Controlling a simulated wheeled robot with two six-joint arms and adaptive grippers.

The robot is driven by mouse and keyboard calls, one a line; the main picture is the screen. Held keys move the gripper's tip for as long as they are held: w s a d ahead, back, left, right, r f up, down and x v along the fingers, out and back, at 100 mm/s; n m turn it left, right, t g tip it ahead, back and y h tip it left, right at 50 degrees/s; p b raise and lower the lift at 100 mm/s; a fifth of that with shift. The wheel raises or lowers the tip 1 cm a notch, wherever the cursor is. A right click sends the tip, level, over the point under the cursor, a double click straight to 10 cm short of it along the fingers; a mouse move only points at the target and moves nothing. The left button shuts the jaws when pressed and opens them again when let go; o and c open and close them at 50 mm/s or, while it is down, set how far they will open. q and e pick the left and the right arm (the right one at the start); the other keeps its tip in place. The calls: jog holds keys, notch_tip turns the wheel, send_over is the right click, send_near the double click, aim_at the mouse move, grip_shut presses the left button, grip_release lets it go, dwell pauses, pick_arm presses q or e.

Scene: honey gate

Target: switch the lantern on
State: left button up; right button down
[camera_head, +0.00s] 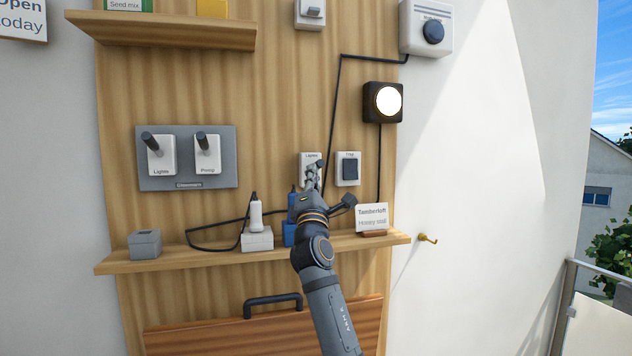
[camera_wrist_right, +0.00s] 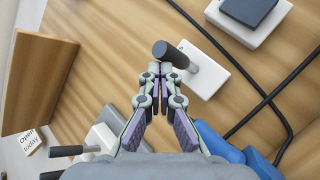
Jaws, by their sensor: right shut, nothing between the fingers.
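The lantern (camera_head: 385,101) is a dark square box on the wooden panel with a round front that glows white. Below it to the left is a white lever switch plate (camera_head: 305,157); its label is too small to read surely. My right gripper (camera_head: 313,172) is in front of this plate and hides much of it. In the right wrist view the shut, empty fingertips (camera_wrist_right: 164,72) are at the dark-tipped lever (camera_wrist_right: 172,54) of the white plate (camera_wrist_right: 205,72). I cannot tell whether they touch it. My left gripper is not in view.
A dark rocker switch (camera_head: 349,169) sits just right of the lever plate. Two levers on a grey plate (camera_head: 187,184) are further left. A narrow shelf (camera_head: 190,257) below holds plugs, a grey box (camera_head: 145,244) and a sign (camera_head: 372,216). Black cables run across the panel.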

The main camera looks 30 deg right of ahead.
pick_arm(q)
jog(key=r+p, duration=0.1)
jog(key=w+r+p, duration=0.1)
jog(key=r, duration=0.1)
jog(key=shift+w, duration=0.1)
pick_arm(e)
jog(key=r, duration=0.2)
jog(key=w+r, duration=0.1)
jog(key=r, duration=0.1)
jog(key=shift+w, duration=0.2)
jog(key=shift+f, duration=0.1)
